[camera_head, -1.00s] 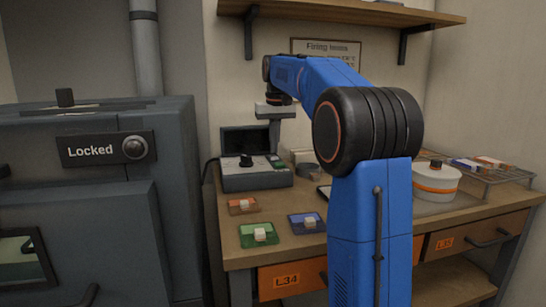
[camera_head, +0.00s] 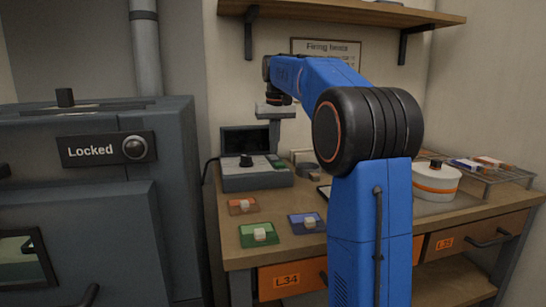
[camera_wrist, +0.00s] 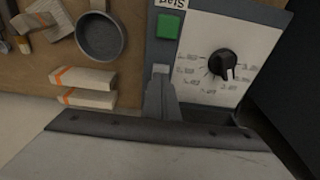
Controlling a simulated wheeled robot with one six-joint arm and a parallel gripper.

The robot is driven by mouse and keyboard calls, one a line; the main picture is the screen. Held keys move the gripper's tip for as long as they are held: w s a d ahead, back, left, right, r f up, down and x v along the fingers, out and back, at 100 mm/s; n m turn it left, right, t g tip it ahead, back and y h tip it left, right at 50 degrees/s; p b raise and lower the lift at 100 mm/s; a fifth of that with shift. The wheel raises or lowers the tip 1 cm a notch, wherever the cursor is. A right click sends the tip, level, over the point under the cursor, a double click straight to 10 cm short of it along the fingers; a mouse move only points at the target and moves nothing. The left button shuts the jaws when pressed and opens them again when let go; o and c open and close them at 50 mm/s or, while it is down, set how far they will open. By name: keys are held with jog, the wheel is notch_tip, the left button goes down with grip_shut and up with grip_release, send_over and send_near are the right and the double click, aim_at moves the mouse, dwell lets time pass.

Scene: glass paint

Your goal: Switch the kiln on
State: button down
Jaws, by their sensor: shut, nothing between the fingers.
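A grey control box (camera_head: 256,181) stands on the bench, with a black dial (camera_head: 246,160) and a green button (camera_head: 275,160) on its sloped face. In the wrist view the dial (camera_wrist: 222,64) is at the right and the green button (camera_wrist: 168,27) is at the top. My gripper (camera_head: 275,146) points down over the right part of the box. Its closed fingertips (camera_wrist: 160,70) show just below the green button in the wrist view, with nothing held. I cannot tell whether they touch the box. A large grey cabinet (camera_head: 170,190) at the left has a "Locked" sign.
Red (camera_head: 243,205), green (camera_head: 259,234) and blue (camera_head: 306,222) square pieces lie on the bench front. A white round pot with an orange band (camera_head: 436,183) and a wire rack (camera_head: 500,178) are at the right. A shelf (camera_head: 350,12) hangs above.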

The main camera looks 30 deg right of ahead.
aim_at(274, 156)
jog(key=shift+f, duration=0.6)
dwell(0.9)
jog(key=shift+r, duration=0.1)
notch_tip(274, 156, up, 7)
dwell(1.0)
dwell(0.4)
